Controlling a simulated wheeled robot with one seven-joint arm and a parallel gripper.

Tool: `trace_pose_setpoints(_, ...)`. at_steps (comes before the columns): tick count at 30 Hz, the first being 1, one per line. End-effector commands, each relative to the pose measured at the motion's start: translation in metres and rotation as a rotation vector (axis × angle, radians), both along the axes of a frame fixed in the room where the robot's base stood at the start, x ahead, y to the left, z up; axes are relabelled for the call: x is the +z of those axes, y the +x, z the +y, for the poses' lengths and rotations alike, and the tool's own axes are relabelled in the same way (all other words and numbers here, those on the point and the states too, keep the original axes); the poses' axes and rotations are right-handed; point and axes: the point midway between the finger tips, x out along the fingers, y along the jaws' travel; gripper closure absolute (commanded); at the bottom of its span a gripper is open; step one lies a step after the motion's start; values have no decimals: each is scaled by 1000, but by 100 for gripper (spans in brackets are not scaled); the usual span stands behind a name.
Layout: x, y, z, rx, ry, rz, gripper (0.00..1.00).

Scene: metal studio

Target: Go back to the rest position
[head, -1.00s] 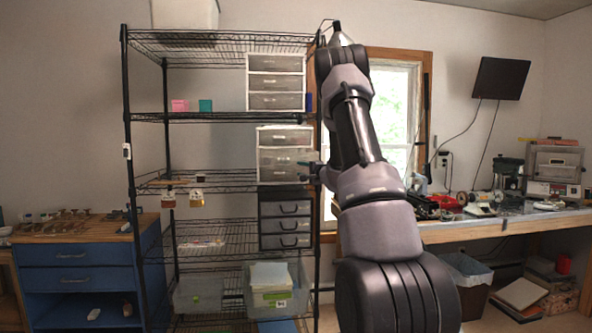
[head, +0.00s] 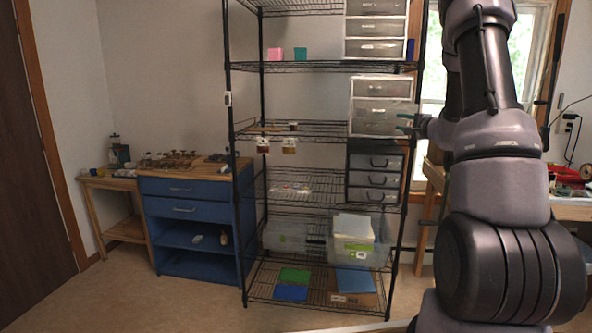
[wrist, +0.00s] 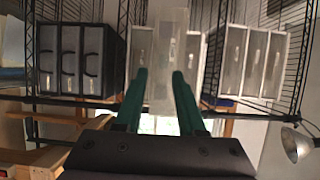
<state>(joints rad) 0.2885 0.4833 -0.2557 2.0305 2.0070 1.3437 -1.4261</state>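My gripper (head: 404,122) is at the right of the shelf rack, in front of the right part of the middle white drawer unit (head: 380,89). In the wrist view my gripper (wrist: 160,73) shows two green fingers standing apart. A pale drawer front (wrist: 167,45) of that unit shows beyond and between the fingers and looks pulled forward. I see no object clearly held. My arm is raised and bent at the right of the head view.
The wire shelf rack (head: 233,150) holds a black drawer unit (head: 377,163), an upper white drawer unit (head: 375,27) and bins. A blue cabinet (head: 182,200) stands left. A window (head: 436,65) and workbench are at the right. The floor (head: 120,285) at front left is clear.

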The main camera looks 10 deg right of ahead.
Motion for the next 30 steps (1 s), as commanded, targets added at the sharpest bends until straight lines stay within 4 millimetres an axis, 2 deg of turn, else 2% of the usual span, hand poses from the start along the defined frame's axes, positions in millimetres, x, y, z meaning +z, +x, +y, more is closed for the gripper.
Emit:
trace_pose_setpoints(2, 20, -9, 32, 82, 2, 11, 61)
trace_pose_setpoints(5, 47, -34, 90, 234, -5, 60, 61)
trace_pose_setpoints(6, 56, -48, 115, 303, -15, 88, 61)
trace_pose_setpoints(8, 69, -75, 152, 402, -39, 136, 61)
trace_pose_setpoints(9, 76, -94, 175, 464, -62, 171, 61)
trace_pose_setpoints(11, 82, -125, 205, 547, -107, 227, 61)
trace_pose_setpoints(12, 85, -147, 223, 596, -140, 266, 61)
trace_pose_setpoints(15, 86, -202, 256, 690, -249, 362, 61)
trace_pose_setpoints(19, 79, -272, 278, 754, -425, 478, 61)
trace_pose_setpoints(24, 65, -347, 275, 730, -690, 590, 61)
trace_pose_setpoints(27, 60, -377, 263, 676, -831, 622, 61)
trace_pose_setpoints(30, 58, -396, 251, 617, -935, 635, 61)
